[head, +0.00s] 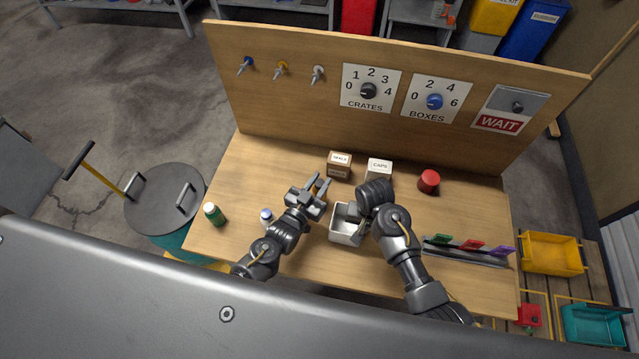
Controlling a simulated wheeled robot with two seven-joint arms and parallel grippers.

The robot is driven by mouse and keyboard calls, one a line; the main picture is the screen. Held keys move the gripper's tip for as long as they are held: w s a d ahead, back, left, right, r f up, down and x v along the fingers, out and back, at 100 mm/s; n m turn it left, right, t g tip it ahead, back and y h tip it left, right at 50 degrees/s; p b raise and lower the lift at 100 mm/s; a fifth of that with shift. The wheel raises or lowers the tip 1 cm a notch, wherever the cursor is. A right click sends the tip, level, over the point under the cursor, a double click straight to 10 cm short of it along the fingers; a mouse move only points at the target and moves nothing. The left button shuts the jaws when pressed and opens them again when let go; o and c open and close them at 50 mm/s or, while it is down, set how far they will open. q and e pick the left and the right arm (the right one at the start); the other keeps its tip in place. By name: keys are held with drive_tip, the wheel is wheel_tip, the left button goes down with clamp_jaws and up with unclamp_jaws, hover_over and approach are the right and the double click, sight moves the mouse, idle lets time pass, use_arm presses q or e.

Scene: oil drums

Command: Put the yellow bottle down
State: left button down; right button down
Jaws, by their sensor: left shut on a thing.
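My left gripper (318,184) is shut over the middle of the wooden bench (300,265). A small yellow-orange patch of the yellow bottle (317,187) shows between its fingers; most of the bottle is hidden, and I cannot tell whether its base touches the bench. My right gripper (362,228) is beside the open white bin (344,238), mostly hidden by its own wrist. I cannot tell whether its jaws are open.
A green bottle (214,213) and a white bottle with a blue cap (267,217) stand left. Behind are a brown box (340,166) and a CAPS box (379,168). The bench's left rear is clear.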

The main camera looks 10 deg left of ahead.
use_arm(q)
drive_tip(key=shift+f, duration=0.55)
drive_tip(key=shift+f, duration=0.15)
drive_tip(key=c, duration=1.1)
unclamp_jaws()
drive_tip(key=shift+c, duration=0.2)
